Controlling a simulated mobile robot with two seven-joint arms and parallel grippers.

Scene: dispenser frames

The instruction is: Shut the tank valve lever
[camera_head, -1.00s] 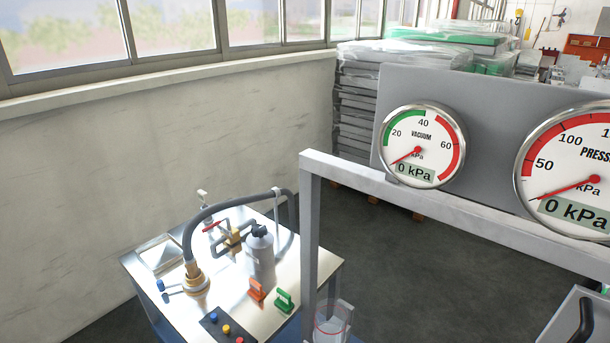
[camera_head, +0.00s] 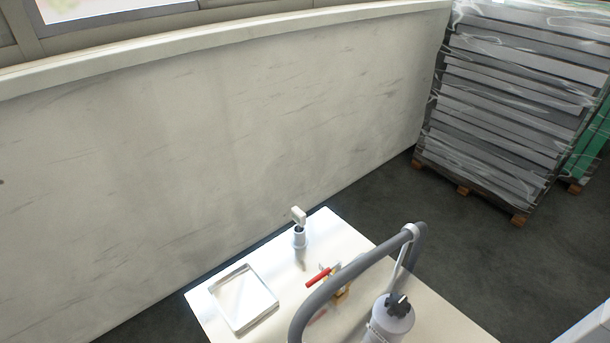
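A red lever (camera_head: 318,277) sits on a brass valve body (camera_head: 343,292) on the metal-topped table, near the picture's bottom middle. The thick grey hose (camera_head: 350,270) arches in front of the valve and hides part of it. I cannot tell the lever's exact angle to its pipe. A grey bottle-like tank (camera_head: 388,324) with a black knob (camera_head: 399,304) stands to the right, cut off by the bottom edge. Neither of my grippers is in view.
A shallow square tray (camera_head: 273,303) lies at the table's left. A small post with a pale head (camera_head: 299,216) stands at its back. A light wall (camera_head: 220,140) rises behind the table. Wrapped stacked sheets (camera_head: 515,110) stand on a pallet at right, with open floor before them.

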